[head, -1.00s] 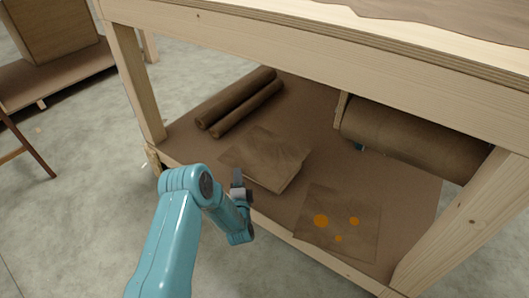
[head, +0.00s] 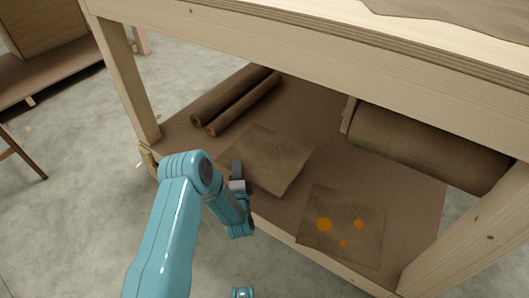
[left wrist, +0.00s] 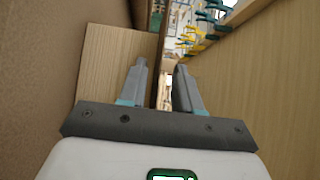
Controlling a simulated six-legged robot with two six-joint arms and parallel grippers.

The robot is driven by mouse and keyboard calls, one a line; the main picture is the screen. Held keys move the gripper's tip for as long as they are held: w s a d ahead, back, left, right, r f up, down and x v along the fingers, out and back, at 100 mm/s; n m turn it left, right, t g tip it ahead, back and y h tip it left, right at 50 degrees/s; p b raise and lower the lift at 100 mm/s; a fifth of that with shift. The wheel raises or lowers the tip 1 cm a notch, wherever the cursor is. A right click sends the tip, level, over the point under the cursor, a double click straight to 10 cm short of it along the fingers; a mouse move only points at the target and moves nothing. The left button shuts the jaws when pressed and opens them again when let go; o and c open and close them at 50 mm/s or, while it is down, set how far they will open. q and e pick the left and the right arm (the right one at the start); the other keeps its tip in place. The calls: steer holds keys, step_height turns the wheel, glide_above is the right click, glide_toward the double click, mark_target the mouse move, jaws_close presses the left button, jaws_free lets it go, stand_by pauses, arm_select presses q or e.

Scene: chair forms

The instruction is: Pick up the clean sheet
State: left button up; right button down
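The clean sheet (head: 268,158) is a plain brown sheet lying on the workbench's lower shelf in the head view. A second brown sheet (head: 340,240) with orange spots lies to its right, nearer the front edge. My left gripper (head: 237,170) is at the front edge of the shelf, beside the clean sheet's near left part; whether it touches the sheet cannot be told. In the left wrist view my left gripper (left wrist: 161,80) has its two fingers apart, with nothing seen between them.
Two brown rolls (head: 235,102) lie at the shelf's back left. A larger brown roll (head: 430,145) lies at the right under the bench top (head: 300,45). Wooden legs (head: 128,85) stand at both sides. In the left wrist view, wooden surfaces (left wrist: 260,90) are close on both sides.

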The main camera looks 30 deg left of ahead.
arm_select(q)
steer(key=shift+f, duration=0.2)
jaws_close()
steer(key=shift+r, duration=0.1)
arm_select(e)
steer(key=shift+s, duration=0.1)
